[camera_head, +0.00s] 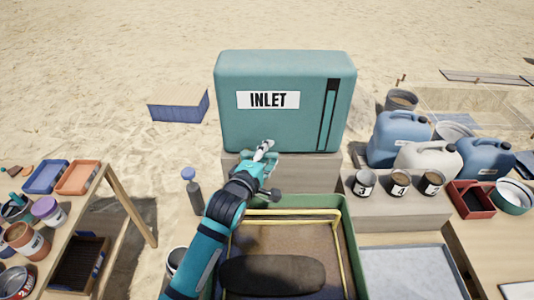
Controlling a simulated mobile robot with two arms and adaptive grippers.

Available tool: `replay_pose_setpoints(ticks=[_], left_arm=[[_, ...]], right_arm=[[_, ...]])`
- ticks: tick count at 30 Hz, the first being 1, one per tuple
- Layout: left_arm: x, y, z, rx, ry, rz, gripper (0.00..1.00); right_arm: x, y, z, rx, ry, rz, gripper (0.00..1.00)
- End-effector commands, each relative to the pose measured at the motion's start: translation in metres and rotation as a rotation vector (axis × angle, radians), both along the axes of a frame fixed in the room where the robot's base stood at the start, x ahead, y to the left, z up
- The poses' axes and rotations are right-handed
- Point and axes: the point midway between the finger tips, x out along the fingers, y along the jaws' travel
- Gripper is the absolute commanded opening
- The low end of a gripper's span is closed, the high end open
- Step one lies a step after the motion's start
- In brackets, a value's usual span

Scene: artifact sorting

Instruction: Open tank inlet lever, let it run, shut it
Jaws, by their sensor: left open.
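The teal tank (236,117) with a white INLET label (268,100) stands upright on a grey block at the middle back. A dark vertical strip (328,112) runs down its right front. My left gripper (267,146) is open at the lower front of the tank, left of the strip. A small pale piece shows at its fingertips, and I cannot tell whether it is the inlet lever or part of the gripper. The arm hides the area just below. My right gripper is not in view.
Below the tank is a green-rimmed tray (350,262) with a yellow frame and a dark oblong object (272,273). Numbered cups (399,184) and jerrycans (402,135) stand at right. A wooden table (135,213) with trays and jars is at left. A blue-topped bottle (191,190) stands beside my arm.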

Motion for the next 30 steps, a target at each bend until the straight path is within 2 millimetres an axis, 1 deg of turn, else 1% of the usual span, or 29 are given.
replay_pose_setpoints(ticks=[3, 6, 15, 30], left_arm=[[0.0001, -0.0003, 0.0001, 0.000, 0.000, 0.000, 0.40], [0.0000, -0.0002, 0.0000, 0.000, 0.000, 0.000, 0.39], [-0.0002, 0.0000, -0.0001, 0.000, 0.000, 0.000, 0.00], [-0.0005, -0.0003, 0.0001, -0.001, 0.001, -0.004, 0.00]], right_arm=[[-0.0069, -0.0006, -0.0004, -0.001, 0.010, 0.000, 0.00], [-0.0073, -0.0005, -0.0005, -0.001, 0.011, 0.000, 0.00], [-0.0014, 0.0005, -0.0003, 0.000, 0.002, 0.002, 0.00], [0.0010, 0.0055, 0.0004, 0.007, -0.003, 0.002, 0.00]])
